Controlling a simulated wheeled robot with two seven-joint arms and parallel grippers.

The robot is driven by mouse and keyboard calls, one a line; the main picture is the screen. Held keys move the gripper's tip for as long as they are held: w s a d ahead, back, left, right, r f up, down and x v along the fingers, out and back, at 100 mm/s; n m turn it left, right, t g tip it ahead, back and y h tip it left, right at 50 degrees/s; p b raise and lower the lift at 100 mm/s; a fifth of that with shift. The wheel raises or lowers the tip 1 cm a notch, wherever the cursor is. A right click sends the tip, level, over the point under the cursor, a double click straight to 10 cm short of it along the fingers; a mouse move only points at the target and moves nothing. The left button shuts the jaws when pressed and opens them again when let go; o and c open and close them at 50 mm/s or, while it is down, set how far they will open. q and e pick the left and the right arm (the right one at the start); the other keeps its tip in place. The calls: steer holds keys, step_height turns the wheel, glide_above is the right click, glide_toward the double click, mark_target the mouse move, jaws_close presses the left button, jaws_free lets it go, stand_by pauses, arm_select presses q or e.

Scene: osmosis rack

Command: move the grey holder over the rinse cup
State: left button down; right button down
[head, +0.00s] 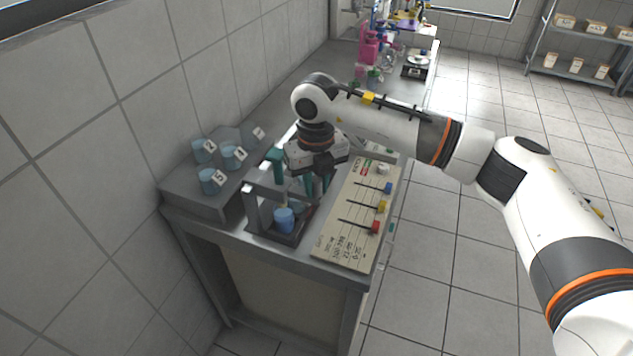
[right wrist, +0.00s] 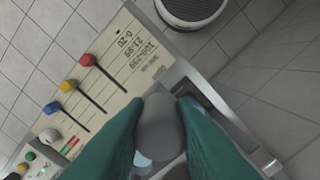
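My right gripper (head: 316,190) reaches down over the bench beside a dark stand (head: 252,210). In the right wrist view its green fingers (right wrist: 160,102) are closed in on both sides of a rounded grey piece, which looks like the grey holder (right wrist: 158,125). In the head view the holder is mostly hidden by the gripper. A blue cup (head: 284,221) sits in the stand, to the left of and below the fingers. No label on it is readable, so I cannot tell whether it is the rinse cup. My left gripper is out of view.
Several numbered blue cups (head: 209,183) stand on a grey stepped rack (head: 188,200) against the left wall. A beige board (head: 335,249) with coloured sliders lies right of the stand, near the bench edge.

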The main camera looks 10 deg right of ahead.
steer(key=c, duration=1.4)
jaws_free()
steer(key=shift+s+a, duration=0.1)
steer(key=shift+s, duration=0.05)
steer(key=shift+o, duration=1)
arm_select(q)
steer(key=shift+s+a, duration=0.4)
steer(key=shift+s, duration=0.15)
arm_select(e)
step_height(320, 180, up, 11)
steer(key=b, duration=0.3)
steer(key=shift+a+f, duration=0.1)
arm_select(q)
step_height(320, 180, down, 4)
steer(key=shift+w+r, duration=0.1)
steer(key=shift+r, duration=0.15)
arm_select(e)
steer(key=shift+s+r, duration=0.1)
steer(key=shift+r, duration=0.55)
